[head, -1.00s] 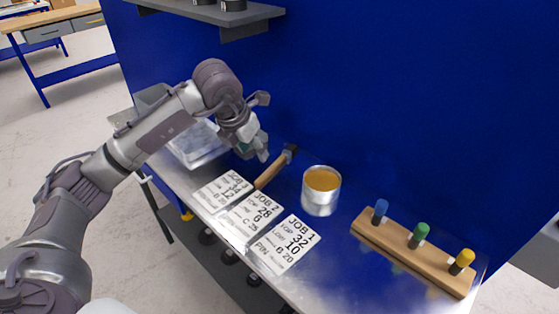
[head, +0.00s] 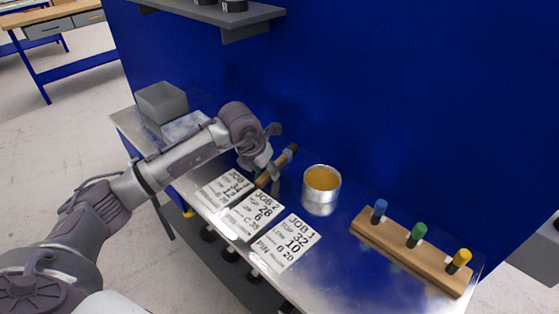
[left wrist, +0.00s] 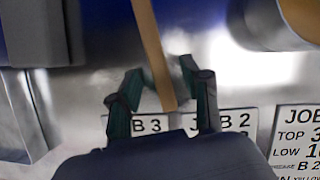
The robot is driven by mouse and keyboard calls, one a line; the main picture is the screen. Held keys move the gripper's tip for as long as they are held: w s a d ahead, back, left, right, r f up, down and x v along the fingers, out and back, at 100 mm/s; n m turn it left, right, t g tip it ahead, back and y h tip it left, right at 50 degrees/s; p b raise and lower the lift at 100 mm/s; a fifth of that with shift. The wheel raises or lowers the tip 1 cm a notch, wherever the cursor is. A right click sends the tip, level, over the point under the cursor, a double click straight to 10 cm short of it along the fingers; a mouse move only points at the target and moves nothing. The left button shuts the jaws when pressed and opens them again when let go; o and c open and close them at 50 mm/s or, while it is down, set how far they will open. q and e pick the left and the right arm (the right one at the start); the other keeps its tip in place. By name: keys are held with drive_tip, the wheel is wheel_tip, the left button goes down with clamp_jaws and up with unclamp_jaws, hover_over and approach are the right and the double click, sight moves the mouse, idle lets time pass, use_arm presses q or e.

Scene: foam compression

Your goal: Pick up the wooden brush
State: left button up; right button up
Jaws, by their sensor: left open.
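The wooden brush (head: 264,180) lies on the metal bench top behind the job cards, its dark head (head: 291,148) toward the back wall. My left gripper (head: 271,170) is open and low over the brush, with fingers on both sides of it in the head view. In the left wrist view the brush handle (left wrist: 153,50) runs down between the two open fingertips (left wrist: 161,80). I cannot tell whether a finger touches it. My right gripper is not in view.
Job cards (head: 285,243) lie in front of the brush. A metal can (head: 321,194) stands close to its right. A wooden rack (head: 415,250) with blue, green and yellow pegs is further right. Grey and clear bins (head: 162,102) stand at the left end, and a blue wall is behind.

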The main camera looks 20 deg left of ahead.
use_arm(q)
clamp_jaws()
drive_tip(key=shift+s+r, duration=0.15)
drive_tip(key=shift+r, duration=0.35)
wheel_tip(320, 180, up, 12)
drive_tip(key=p, duration=0.8)
drive_tip(key=s+a+b, duration=0.3)
drive_tip(key=s+b, duration=0.3)
drive_tip(key=s, duration=0.3)
drive_tip(key=s+a+f+b, duration=0.1)
drive_tip(key=s+a+b, duration=0.2)
drive_tip(key=s+b, duration=0.4)
drive_tip(key=s, duration=0.2)
drive_tip(key=shift+s+a+f, duration=0.2)
drive_tip(key=shift+s+a, duration=0.05)
drive_tip(key=shift+s, duration=0.05)
